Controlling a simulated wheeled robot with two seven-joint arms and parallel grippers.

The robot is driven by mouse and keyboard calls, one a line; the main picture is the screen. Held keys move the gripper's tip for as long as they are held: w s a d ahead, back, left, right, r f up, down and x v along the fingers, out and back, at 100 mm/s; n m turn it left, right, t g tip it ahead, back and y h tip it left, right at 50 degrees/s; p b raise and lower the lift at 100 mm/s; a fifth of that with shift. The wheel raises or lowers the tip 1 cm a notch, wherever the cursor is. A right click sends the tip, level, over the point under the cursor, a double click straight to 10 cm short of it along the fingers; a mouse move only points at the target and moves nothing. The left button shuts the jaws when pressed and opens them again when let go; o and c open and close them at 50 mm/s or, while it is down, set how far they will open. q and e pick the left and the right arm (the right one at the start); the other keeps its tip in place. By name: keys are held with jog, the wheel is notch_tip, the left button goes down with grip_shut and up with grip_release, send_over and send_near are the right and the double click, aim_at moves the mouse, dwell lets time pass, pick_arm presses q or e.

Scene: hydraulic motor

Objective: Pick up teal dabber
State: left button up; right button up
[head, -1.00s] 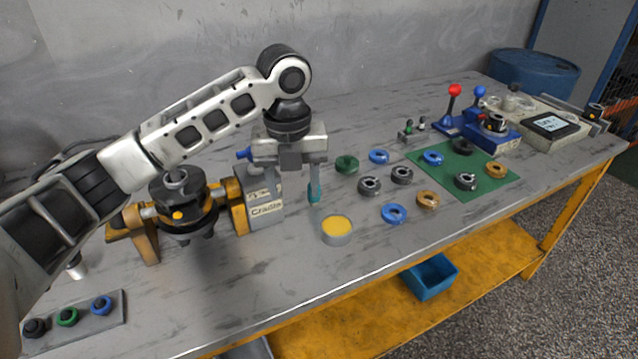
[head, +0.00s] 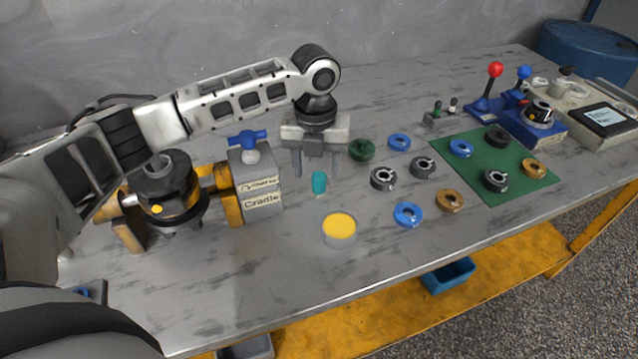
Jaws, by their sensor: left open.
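The teal dabber (head: 319,183) is a small upright teal cylinder on the grey workbench, just behind the tin with the yellow top (head: 340,228). My left gripper (head: 316,172) points down with its two fingers apart, one to each side of the dabber in the picture. The fingertips are at about the height of the dabber's top in the picture; how far apart in depth they are I cannot tell. Nothing is held between the fingers. My right gripper is not in view.
Left of the dabber stands the grey Cradle box (head: 262,203) with a blue T-handle (head: 249,138) on top, beside a yellow-and-black motor fixture (head: 168,190). Several blue, black, grey and brown rings lie to the right, some on a green mat (head: 490,187).

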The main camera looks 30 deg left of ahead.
aim_at(319, 175)
pick_arm(q)
jog(key=f, duration=0.5)
jog(key=shift+w+d+f, duration=0.1)
jog(key=shift+w+d, duration=0.05)
jog(key=shift+w, duration=0.1)
jog(key=shift+c, duration=0.3)
jog(key=c, duration=1)
